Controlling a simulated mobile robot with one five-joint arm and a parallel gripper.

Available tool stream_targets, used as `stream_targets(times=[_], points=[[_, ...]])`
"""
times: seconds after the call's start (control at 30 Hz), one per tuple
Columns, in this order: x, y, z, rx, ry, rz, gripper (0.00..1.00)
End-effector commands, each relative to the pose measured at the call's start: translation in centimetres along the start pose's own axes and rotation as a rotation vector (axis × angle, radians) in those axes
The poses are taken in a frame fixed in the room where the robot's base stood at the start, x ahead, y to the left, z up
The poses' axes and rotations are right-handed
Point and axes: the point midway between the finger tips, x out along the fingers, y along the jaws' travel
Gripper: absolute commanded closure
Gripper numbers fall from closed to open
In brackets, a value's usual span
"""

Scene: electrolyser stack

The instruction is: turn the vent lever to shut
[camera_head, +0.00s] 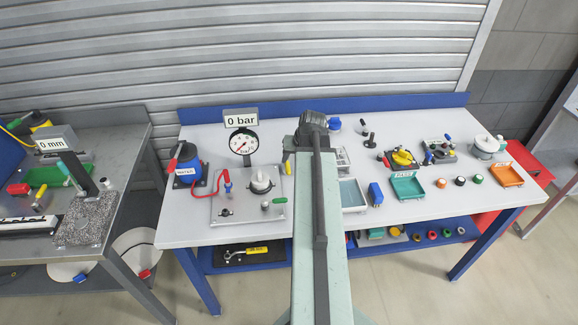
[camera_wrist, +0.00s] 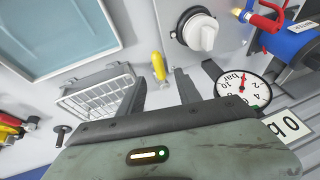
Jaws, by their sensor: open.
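The stack's plate (camera_head: 250,207) lies on the bench and bears a white round knob (camera_head: 261,181), a pressure gauge (camera_head: 243,143) and several small levers. No label shows which is the vent. In the wrist view my gripper (camera_wrist: 161,80) is open and empty. The yellow lever (camera_wrist: 159,67) appears between and just beyond its fingertips, with no clear contact. The white knob (camera_wrist: 200,32) is beyond, to the right. The gauge sign reads 0 bar (camera_wrist: 288,125).
A blue water tank (camera_head: 187,169) with a red hose stands left of the plate. A wire basket (camera_wrist: 95,95) and a blue-lined tray (camera_wrist: 65,30) are left of my gripper in the wrist view. Small parts and orange (camera_head: 506,175) and teal (camera_head: 407,186) bins fill the bench's right.

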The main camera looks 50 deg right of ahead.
Motion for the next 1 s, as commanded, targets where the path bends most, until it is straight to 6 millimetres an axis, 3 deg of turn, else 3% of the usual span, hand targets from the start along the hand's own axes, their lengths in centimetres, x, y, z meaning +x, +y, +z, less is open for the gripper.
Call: stream_targets(times=[0.03,0.3,0.63,0.67,0.8,1.0], points=[[1.3,0.2,0.1,0.000,0.000,0.000,0.59],[6.1,0.5,0.2,0.003,0.001,0.001,0.59],[6.7,0.4,0.0,0.005,0.001,0.002,0.59],[6.6,0.4,0.0,0.005,0.001,0.002,0.62],[6.6,0.4,0.0,0.005,0.001,0.002,1.00],[6.6,0.4,0.0,0.005,0.002,0.002,1.00]])
